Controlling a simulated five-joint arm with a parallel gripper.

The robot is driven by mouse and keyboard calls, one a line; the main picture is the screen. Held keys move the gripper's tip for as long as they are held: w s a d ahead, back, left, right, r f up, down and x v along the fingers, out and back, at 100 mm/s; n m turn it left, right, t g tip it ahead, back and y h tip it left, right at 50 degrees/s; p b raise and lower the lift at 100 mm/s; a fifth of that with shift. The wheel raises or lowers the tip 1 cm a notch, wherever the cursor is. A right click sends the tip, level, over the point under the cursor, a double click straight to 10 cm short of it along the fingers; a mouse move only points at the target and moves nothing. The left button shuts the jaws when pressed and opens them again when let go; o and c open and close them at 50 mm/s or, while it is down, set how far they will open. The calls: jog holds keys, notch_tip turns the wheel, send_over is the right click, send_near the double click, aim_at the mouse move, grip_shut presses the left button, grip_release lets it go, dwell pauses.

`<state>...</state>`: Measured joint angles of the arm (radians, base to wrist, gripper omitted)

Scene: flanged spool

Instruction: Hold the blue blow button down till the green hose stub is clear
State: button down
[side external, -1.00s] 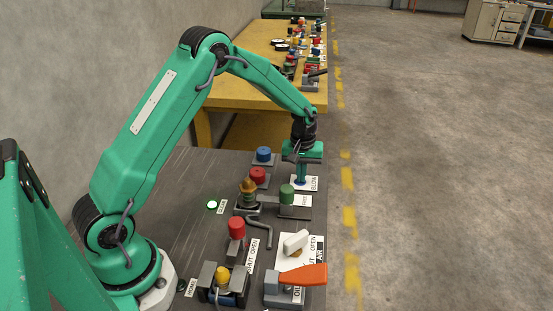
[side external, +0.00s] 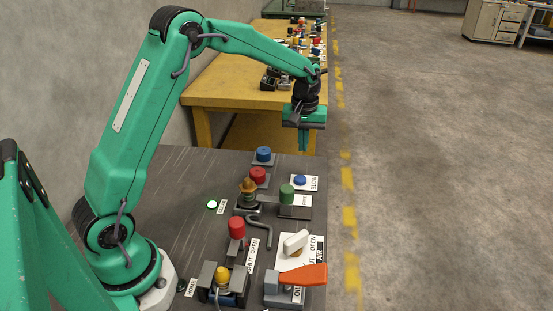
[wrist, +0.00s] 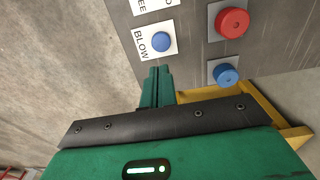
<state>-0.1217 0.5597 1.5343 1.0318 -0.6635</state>
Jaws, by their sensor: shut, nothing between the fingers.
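The blue blow button (side external: 300,180) sits on a white plate marked BLOW near the panel's right edge; it also shows in the wrist view (wrist: 162,41). My gripper (side external: 304,149) is shut and empty, raised above and beyond the button, not touching it. Its closed fingers show below the button in the wrist view (wrist: 158,72). A green upright cylinder (side external: 287,193), which looks like the hose stub, stands just in front of the button with a grey pipe to its left. I cannot see inside it. A round lamp (side external: 212,205) glows pale green beside a small label.
A blue knob (side external: 263,154) and a red knob (side external: 257,175) stand left of the button. Nearer are another red knob (side external: 236,228), a white lever (side external: 295,242) and an orange lever (side external: 303,275). A yellow bench (side external: 225,95) stands behind.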

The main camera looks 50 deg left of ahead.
jog(key=shift+r, duration=1.5)
jog(key=s+d+r+m+t, duration=0.3)
jog(key=s+d+r+m, duration=0.1)
jog(key=s+r, duration=0.85)
jog(key=s+d+f+m+t, duration=0.2)
jog(key=s+m, duration=0.3)
jog(key=s, duration=1.1)
jog(key=shift+s+d+f, duration=0.15)
jog(key=shift+s, duration=0.1)
